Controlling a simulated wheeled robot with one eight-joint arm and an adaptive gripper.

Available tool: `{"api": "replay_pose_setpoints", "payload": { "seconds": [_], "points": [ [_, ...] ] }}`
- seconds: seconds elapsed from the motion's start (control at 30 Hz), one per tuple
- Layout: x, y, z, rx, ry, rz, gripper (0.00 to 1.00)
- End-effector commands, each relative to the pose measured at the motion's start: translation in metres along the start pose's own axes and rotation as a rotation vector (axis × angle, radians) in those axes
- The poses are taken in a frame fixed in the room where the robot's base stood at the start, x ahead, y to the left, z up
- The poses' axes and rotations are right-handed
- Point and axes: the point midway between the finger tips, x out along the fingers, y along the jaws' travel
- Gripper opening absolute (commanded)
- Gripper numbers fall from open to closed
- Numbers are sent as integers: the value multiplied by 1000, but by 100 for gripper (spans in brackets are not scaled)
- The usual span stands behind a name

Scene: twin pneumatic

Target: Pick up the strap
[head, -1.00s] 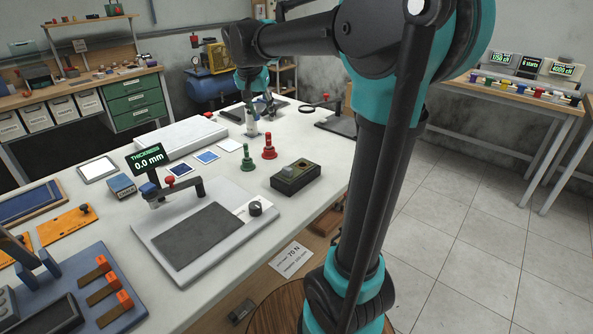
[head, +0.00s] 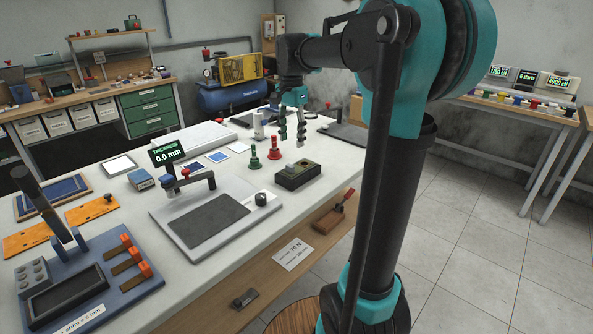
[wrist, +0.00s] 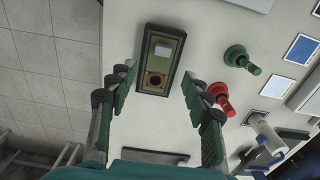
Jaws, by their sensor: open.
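My gripper (head: 291,140) hangs open, fingers downward, above the far right part of the white bench in the head view. In the wrist view its two fingers (wrist: 157,78) are spread apart with nothing between them. A dark olive box (wrist: 144,68) with a pale block and a round hole shows beyond the fingertips; it also sits on the bench in the head view (head: 285,181). I cannot make out a thing that is clearly the strap in either view.
A red bell-shaped piece (head: 274,153) and a green one (head: 254,163) stand near the gripper. A white roll (head: 258,130) stands behind them. The thickness gauge (head: 205,240) lies nearer. Bare floor (head: 455,230) lies right of the bench.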

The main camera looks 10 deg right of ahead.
Motion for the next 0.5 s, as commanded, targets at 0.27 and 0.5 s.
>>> {"api": "replay_pose_setpoints", "payload": {
  "seconds": [0.27,0.5],
  "points": [
    [44,0,0,-1,1,0,50],
    [59,-2,0,-1,1,0,50]
  ]
}}
